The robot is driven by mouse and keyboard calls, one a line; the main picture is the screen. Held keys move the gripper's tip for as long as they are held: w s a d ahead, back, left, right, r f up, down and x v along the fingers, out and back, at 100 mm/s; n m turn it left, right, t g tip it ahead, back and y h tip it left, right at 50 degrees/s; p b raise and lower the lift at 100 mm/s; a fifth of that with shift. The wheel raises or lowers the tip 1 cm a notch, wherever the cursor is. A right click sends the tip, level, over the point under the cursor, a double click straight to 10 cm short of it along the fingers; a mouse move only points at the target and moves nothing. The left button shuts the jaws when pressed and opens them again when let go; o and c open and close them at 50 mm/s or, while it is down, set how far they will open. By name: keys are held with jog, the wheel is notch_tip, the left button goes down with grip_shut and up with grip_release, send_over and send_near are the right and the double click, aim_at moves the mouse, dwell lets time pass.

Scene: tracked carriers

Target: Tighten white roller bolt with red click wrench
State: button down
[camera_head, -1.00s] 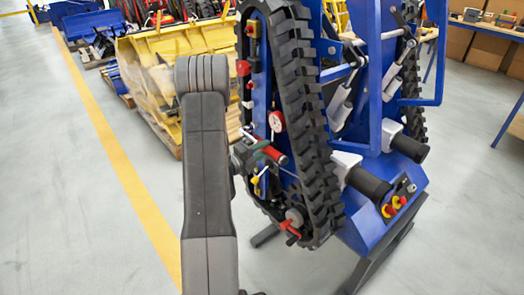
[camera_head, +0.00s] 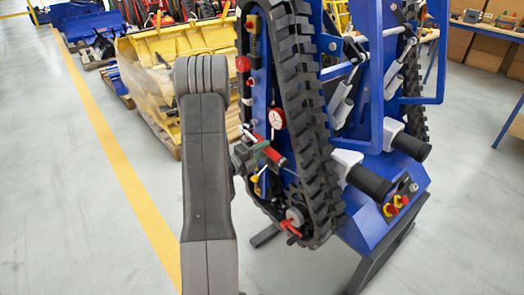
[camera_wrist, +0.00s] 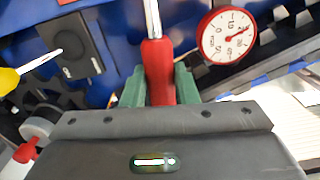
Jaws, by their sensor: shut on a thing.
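The red click wrench (camera_head: 276,157) has a red handle and a bright metal shaft. My gripper (camera_head: 262,153) is shut on the red handle. In the wrist view the green fingers (camera_wrist: 157,88) clasp both sides of the wrench handle (camera_wrist: 158,65), and its shaft runs out of the top edge. The wrench's far end is out of the wrist view. A small white part (camera_head: 247,103) shows on the left track side; I cannot tell whether it is the white roller bolt.
A round red-rimmed gauge (camera_wrist: 229,36) is close right of the wrench. A yellow-handled screwdriver (camera_wrist: 12,80) is at the left. The blue tracked carrier (camera_head: 375,215) stands tilted up. Floor at left is clear.

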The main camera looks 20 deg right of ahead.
jog(key=shift+f, duration=0.15)
jog(key=shift+w+f+m+b, duration=0.1)
jog(key=shift+f+m+b, duration=0.5)
jog(key=shift+b, duration=0.45)
jog(key=shift+f, duration=0.1)
jog(key=shift+r+p, duration=0.4)
jog(key=shift+a, duration=0.1)
jog(key=shift+v, duration=1.75)
